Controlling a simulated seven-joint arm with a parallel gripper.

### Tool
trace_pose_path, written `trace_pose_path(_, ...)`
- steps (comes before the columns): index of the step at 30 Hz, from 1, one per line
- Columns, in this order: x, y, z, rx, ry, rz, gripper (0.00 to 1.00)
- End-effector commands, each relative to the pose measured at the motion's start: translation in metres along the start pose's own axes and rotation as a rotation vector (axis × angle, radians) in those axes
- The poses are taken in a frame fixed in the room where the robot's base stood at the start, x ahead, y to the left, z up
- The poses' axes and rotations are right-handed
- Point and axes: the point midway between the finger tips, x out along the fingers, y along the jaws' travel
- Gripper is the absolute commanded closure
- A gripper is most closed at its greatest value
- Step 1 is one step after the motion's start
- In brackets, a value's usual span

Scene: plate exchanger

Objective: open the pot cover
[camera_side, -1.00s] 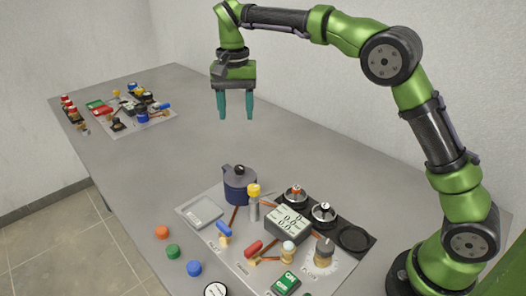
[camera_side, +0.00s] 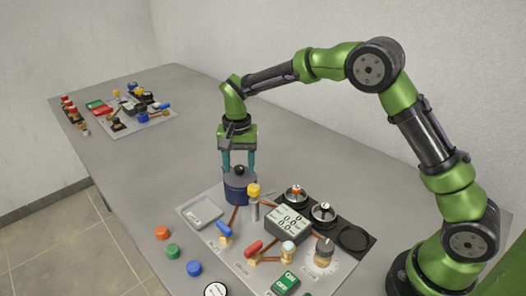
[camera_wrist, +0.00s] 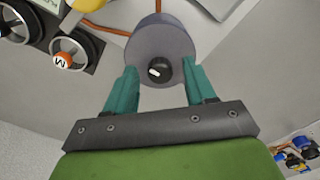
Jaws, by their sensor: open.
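The pot (camera_side: 240,192) is a dark blue cylinder at the back left corner of the near panel. Its grey-blue cover (camera_wrist: 160,42) is on it, with a round black knob (camera_wrist: 159,69) on top. My gripper (camera_side: 238,168) points straight down over the pot. Its two teal fingers are open, one on each side of the knob, with gaps on both sides in the wrist view (camera_wrist: 160,80). I cannot tell whether the fingertips touch the cover.
Another panel (camera_side: 150,122) is far left. The table between is clear.

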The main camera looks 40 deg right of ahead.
Motion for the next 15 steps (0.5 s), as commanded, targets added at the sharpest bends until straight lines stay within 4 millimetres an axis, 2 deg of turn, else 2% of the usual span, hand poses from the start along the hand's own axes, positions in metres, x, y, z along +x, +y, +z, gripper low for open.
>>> trace_pose_path(6,0.0003,0.0000,0.0000,0.000,0.000,0.000,0.45)
trace_pose_path(8,0.0003,0.0000,0.0001,0.000,0.000,0.000,0.53)
trace_pose_path(15,-0.0001,0.0000,0.0001,0.000,0.000,0.000,0.90)
